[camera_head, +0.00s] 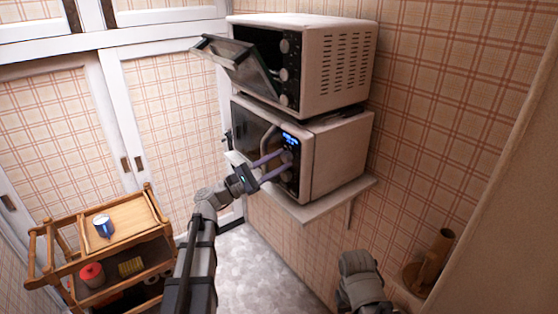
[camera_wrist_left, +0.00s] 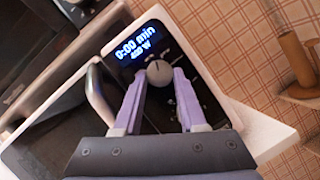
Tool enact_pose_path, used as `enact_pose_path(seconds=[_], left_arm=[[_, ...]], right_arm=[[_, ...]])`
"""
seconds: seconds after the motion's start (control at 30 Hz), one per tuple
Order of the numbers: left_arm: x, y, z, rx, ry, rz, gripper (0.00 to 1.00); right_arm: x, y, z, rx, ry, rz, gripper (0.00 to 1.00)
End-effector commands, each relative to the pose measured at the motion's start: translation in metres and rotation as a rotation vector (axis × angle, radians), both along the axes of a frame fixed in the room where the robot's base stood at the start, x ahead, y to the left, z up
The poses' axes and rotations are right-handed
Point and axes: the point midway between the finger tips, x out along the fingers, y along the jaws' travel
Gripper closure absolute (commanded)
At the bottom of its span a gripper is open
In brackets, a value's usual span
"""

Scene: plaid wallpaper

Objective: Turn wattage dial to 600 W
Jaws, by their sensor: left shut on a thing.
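The lower white microwave (camera_head: 335,155) stands on a wall shelf, its dark control panel facing my left arm. Its lit blue display (camera_head: 290,140) also shows in the left wrist view (camera_wrist_left: 135,46). It reads 0:00 min, with a blurred wattage line below that seems to start with 4. The round grey wattage dial (camera_wrist_left: 159,72) sits just below the display. My left gripper (camera_head: 286,160) has its purple fingers on either side of this dial, shut on it; the fingertips also show in the left wrist view (camera_wrist_left: 159,78). My right gripper is out of view.
A white toaster oven (camera_head: 335,70) with its glass door hanging open stands on top of the microwave. The white shelf (camera_head: 325,202) juts out below. A wooden trolley (camera_head: 62,270) stands at lower left. A brown wooden holder (camera_head: 432,262) is at lower right.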

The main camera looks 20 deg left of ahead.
Motion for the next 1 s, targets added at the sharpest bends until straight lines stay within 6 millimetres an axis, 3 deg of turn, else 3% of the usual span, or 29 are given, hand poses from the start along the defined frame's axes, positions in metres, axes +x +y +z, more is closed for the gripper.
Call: enact_pose_path(seconds=[0.5, 1.0], left_arm=[[0.003, 0.003, 0.005, 0.27, -0.213, 0.0, 1.0], [0.002, 0.003, 0.003, 0.334, -0.264, -0.001, 1.0]], right_arm=[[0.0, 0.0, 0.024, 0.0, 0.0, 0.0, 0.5], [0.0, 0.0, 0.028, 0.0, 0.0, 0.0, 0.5]])
